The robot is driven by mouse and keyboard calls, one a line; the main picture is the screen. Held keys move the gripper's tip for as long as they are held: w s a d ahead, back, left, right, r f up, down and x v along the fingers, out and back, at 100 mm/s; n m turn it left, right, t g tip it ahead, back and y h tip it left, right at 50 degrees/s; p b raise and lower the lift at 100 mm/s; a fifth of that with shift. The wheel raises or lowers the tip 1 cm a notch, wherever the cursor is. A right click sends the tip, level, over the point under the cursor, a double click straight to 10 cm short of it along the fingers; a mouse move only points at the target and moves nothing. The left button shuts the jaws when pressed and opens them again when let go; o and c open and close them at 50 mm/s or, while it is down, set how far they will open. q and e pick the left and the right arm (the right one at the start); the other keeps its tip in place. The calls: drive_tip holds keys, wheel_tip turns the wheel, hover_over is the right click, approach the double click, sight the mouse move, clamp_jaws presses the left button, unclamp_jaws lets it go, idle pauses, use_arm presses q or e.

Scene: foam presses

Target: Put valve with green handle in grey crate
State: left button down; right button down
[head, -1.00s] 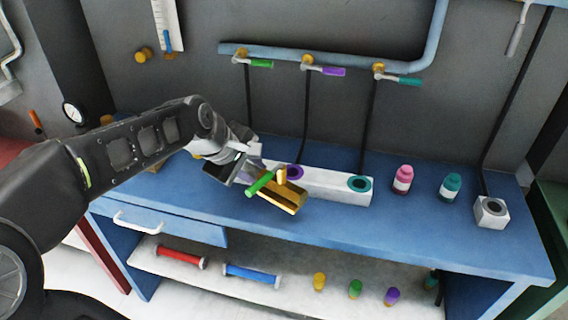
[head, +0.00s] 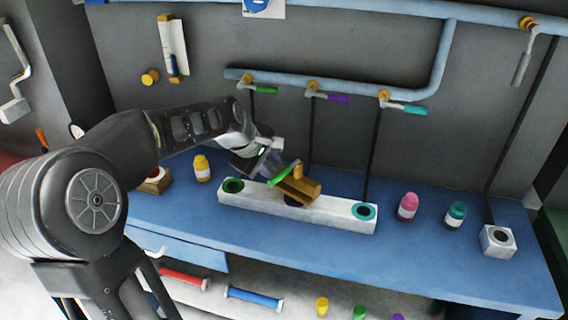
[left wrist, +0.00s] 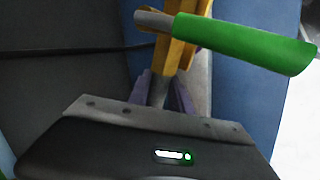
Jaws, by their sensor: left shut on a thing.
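The valve with green handle (head: 304,188) has a brass-yellow body and a bright green lever. My left gripper (head: 272,166) is shut on it, and it appears in front of the middle of the long white block, partly covering the purple-ringed socket. In the left wrist view the green handle (left wrist: 245,42) points right and the yellow body (left wrist: 178,50) lies beyond the purple fingers (left wrist: 163,95). A grey crate is not in view. My right gripper is not in view.
The white block (head: 335,215) with coloured sockets stands on the blue bench (head: 420,262). Pink (head: 408,207), teal (head: 455,214) and yellow (head: 202,168) bottles stand nearby. Other levered valves, one green-handled (head: 263,90), sit on the wall pipe.

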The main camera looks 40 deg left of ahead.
use_arm(q)
drive_tip(key=shift+w+a+f+p, duration=0.35)
drive_tip(key=shift+w+a, duration=0.2)
drive_tip(key=shift+w, duration=1.05)
drive_tip(key=shift+w+a+f+p, duration=0.3)
drive_tip(key=shift+w+a, duration=0.3)
drive_tip(key=shift+w, duration=1.05)
drive_tip(key=shift+w+a+f+p, duration=0.35)
drive_tip(key=shift+w+a, duration=0.2)
drive_tip(key=shift+w, duration=1.05)
wheel_tip(320, 180, down, 4)
drive_tip(key=shift+r, duration=0.1)
drive_tip(key=shift+f+p, duration=0.3)
drive_tip(key=shift+p, duration=0.1)
drive_tip(key=shift+w+f, duration=0.2)
